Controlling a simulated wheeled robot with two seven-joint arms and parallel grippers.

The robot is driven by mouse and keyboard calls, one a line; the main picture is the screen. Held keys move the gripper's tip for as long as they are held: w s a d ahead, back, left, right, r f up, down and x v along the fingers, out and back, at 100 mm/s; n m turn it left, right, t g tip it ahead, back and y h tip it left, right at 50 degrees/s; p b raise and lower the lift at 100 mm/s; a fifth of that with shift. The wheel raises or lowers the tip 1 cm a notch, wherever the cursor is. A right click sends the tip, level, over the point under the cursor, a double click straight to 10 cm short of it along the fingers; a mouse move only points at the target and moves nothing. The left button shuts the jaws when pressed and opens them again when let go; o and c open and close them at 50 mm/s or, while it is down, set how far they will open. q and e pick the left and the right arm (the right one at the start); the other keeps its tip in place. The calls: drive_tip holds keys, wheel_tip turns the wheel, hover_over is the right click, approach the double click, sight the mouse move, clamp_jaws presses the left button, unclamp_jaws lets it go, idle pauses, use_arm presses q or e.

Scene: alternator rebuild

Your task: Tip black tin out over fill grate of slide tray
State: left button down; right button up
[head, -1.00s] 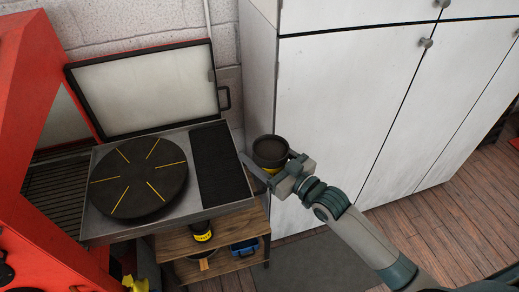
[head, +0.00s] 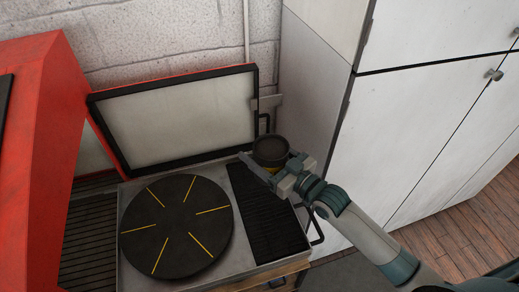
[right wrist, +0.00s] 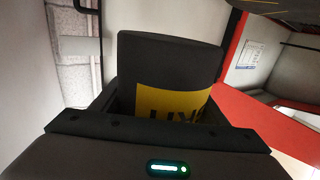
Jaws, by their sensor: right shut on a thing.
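The black tin (head: 270,151) is a dark round can with a yellow label. My right gripper (head: 272,174) is shut on it and holds it upright, its open top facing up in the head view. In the right wrist view the tin (right wrist: 165,62) stands between the fingers with its yellow label showing. The slide tray (head: 129,262) is a grey metal tray with a black round plate (head: 176,226) marked with yellow lines. The fill grate (head: 268,215) is the black ribbed strip on its right side. The tin is above the grate's far end in the head view. My left gripper is not in view.
A raised lid (head: 180,118) with a pale panel and black frame stands behind the tray. A red cabinet (head: 38,150) is at the left. White cupboards (head: 425,110) stand close at the right. A black handle (head: 314,226) sticks out from the tray's right side.

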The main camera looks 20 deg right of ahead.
drive_tip(key=shift+w+a+r, duration=0.1)
drive_tip(key=shift+w+r, duration=0.1)
drive_tip(key=shift+s+r, duration=0.1)
drive_tip(key=shift+s, duration=0.05)
